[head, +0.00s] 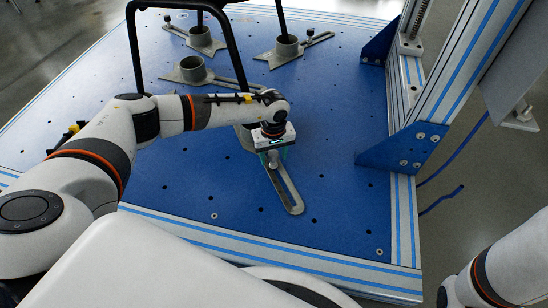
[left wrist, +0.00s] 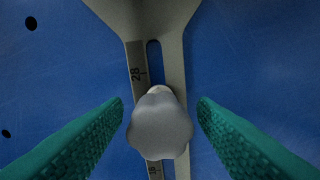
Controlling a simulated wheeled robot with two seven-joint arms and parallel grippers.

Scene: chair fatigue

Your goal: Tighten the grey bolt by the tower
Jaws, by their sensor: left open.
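The grey bolt has a lobed knob head and shows large in the left wrist view (left wrist: 158,127). It sits on the slotted arm of a grey metal bracket (head: 287,191), with ruler marks beside the slot. The tower (head: 438,85), an aluminium profile column, stands to the right of it. My left gripper (head: 274,159) points down over the bolt. Its two green ribbed fingers are open, one on each side of the knob, with a visible gap on both sides. My right arm shows at the lower right edge; its gripper is out of view.
The blue plate (head: 230,190) with small holes is mostly bare around the bracket. A blue gusset plate (head: 405,146) braces the tower's foot close on the right. Other grey brackets with round sockets (head: 192,70) and a black tubular frame (head: 134,45) stand behind my left arm.

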